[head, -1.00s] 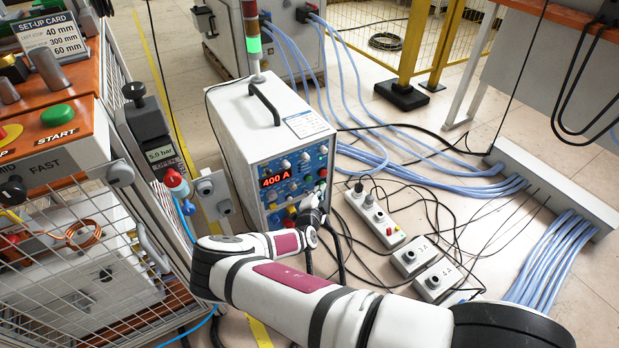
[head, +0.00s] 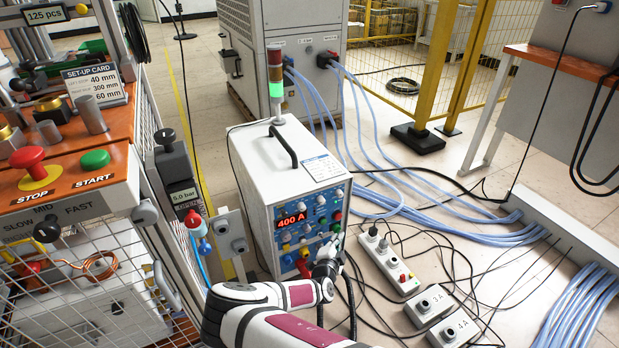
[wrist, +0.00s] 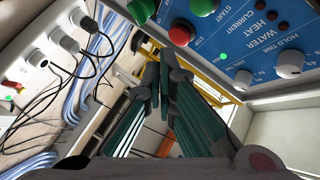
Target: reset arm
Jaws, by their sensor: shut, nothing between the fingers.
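My arm reaches up from the bottom of the head view. My gripper (head: 328,258) is beside the lower right corner of the front panel of the white induction heater (head: 262,165), whose display reads 400 A. In the wrist view the fingers of my gripper (wrist: 166,62) are together and empty. They point toward the panel (wrist: 255,40), just below a green and a red button (wrist: 181,33). I cannot tell whether the fingertips touch the panel.
A caged bench with a STOP button (head: 27,162) stands at the left. Power strips (head: 390,262) and loose cables lie on the floor to the right. Blue hoses (head: 440,225) run to a grey channel. A yellow post (head: 437,75) stands behind.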

